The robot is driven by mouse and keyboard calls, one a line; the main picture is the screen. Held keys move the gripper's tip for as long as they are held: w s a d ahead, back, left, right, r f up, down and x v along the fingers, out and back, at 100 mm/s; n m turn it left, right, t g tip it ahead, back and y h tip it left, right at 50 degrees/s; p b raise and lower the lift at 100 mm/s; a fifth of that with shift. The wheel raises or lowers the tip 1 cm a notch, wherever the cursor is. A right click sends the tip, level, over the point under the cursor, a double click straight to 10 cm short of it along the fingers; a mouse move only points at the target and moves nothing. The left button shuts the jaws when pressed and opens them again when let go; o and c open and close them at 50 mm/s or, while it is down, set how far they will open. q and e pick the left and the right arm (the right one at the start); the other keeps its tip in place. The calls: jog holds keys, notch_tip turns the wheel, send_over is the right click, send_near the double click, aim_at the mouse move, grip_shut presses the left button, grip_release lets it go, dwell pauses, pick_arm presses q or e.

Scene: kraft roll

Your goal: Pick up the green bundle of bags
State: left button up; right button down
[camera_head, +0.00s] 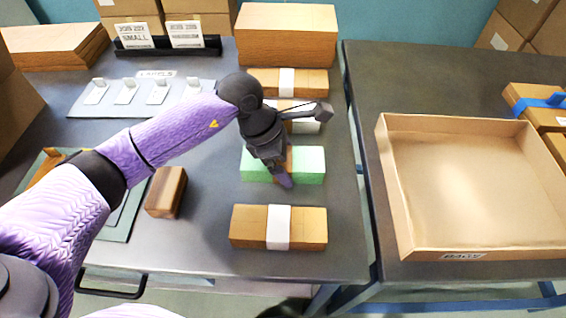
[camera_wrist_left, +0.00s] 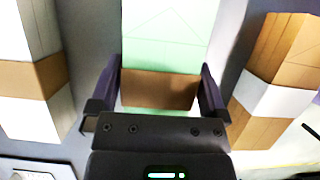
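The green bundle of bags (camera_head: 310,165) lies on the left table, with a brown band (camera_wrist_left: 160,88) around its middle. My left gripper (camera_head: 281,172) is above it, pointing down and hiding part of it. In the left wrist view, the fingers stand on either side of the green bundle (camera_wrist_left: 165,40) at the band. They are apart, with narrow gaps at the bundle's sides; contact is hard to judge. The bundle appears to rest on the table. My right gripper is in neither view.
A kraft bundle with a white band (camera_head: 250,226) lies nearer; a white bundle (camera_head: 306,124) and another kraft bundle (camera_head: 312,80) lie behind. A wooden block (camera_head: 166,192) sits to the left. A large open box (camera_head: 388,190) stands on the right table, beyond a gap.

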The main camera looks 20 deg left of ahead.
pick_arm(q)
jog(key=c, duration=1)
